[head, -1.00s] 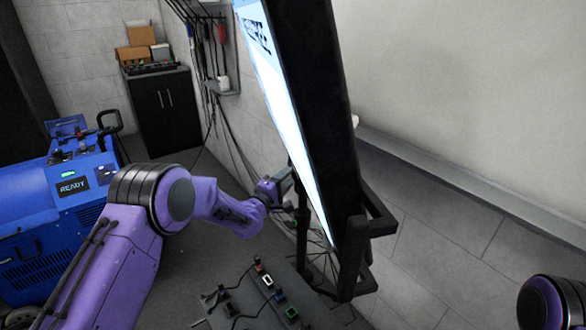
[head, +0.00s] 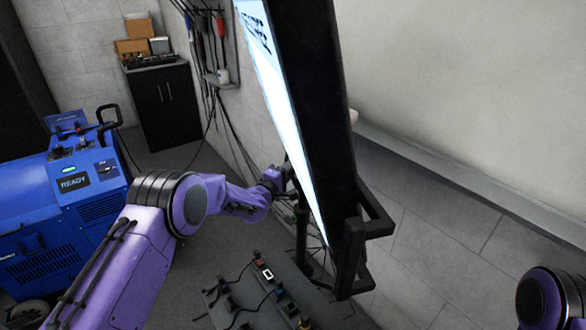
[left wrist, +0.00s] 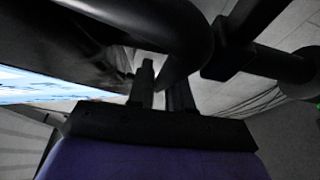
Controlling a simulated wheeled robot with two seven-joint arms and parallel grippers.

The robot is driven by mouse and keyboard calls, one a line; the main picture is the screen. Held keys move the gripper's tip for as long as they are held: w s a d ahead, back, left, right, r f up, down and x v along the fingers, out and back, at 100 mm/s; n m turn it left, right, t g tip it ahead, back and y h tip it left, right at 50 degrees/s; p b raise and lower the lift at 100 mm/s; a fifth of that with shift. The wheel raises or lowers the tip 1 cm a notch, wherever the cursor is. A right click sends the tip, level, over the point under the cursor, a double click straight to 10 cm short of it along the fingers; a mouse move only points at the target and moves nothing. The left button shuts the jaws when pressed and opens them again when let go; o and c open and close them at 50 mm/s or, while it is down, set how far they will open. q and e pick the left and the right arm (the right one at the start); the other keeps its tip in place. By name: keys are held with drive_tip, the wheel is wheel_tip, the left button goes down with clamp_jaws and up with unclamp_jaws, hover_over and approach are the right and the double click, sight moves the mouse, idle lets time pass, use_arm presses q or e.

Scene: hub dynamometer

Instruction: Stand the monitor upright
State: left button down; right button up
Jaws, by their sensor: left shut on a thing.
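The monitor (head: 315,120) is a tall dark slab seen nearly edge-on in the head view, leaning, with its bright screen (head: 283,110) facing left. Its lower end sits by a black tubular frame (head: 372,222). My left gripper (head: 287,181) is at the screen side, partly hidden behind the monitor's edge. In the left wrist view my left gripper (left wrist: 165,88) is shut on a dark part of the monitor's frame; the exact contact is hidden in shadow. A thick dark tube (left wrist: 175,30) crosses just above the fingers. My right gripper is out of view.
A blue cart marked READY (head: 75,185) stands at the left. A black cabinet (head: 165,110) with boxes is at the back. Cables (head: 215,110) hang on the wall. Small connectors with wires (head: 265,275) lie low in front. Grey floor is clear right of the frame.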

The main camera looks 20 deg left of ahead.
use_arm(q)
drive_tip(key=s+a+m+g+p, duration=0.1)
drive_tip(key=s+a+p, duration=0.2)
drive_tip(key=a, duration=0.3)
drive_tip(key=shift+s+a+m+g+y, duration=0.3)
drive_tip(key=shift+s+m+g+y, duration=0.1)
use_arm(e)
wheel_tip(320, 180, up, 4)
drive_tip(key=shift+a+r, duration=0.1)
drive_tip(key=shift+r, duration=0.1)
use_arm(q)
drive_tip(key=c, duration=1.1)
unclamp_jaws()
drive_tip(key=shift+c, duration=0.2)
drive_tip(key=b+v, duration=0.1)
drive_tip(key=v, duration=0.9)
drive_tip(key=shift+s+b, duration=0.3)
drive_tip(key=shift+b, duration=0.05)
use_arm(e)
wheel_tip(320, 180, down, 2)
